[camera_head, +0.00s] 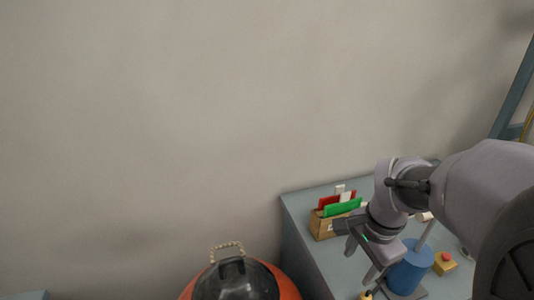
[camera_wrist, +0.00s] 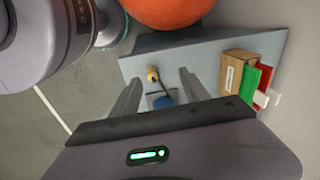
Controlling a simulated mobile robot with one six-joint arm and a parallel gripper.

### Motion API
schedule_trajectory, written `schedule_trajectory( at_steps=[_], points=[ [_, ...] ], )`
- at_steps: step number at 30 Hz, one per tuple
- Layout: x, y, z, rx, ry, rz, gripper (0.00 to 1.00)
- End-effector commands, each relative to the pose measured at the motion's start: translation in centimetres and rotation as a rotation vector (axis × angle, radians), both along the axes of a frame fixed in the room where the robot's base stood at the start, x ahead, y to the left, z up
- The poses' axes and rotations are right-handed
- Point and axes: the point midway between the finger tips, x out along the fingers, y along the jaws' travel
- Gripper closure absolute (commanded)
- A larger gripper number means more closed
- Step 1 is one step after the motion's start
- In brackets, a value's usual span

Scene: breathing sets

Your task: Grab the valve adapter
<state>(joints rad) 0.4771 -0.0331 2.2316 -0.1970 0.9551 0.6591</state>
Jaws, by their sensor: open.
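A small yellow-brass piece with a dark stem (camera_wrist: 152,73), which looks like the valve adapter, is on the grey-blue table top in the wrist view. A bit of yellow at the lower edge of the head view (camera_head: 367,295) may be the same piece. My gripper (camera_wrist: 160,76) is open and empty, pointing down at the table. In the wrist view the piece appears between its fingertips, but I cannot tell the height gap. In the head view my gripper (camera_head: 361,264) hangs over the table's left part.
A blue cylinder (camera_head: 408,272) stands right of my gripper. A yellow box with a red button (camera_head: 445,263) is beside it. A cardboard box (camera_head: 322,226) with red and green cards is at the back. An orange round object (camera_head: 285,288) is left of the table (camera_head: 303,213).

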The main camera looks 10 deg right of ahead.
Motion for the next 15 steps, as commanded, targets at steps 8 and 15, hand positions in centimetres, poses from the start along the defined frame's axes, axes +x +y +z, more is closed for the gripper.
schedule_trajectory(
  at_steps=[8, 15],
  points=[
    [-1.0, -6.8, -0.9, 0.042, 0.125, -0.325, 0.46],
    [-1.0, -6.8, -4.9, 0.044, 0.129, -0.332, 0.46]
  ],
)
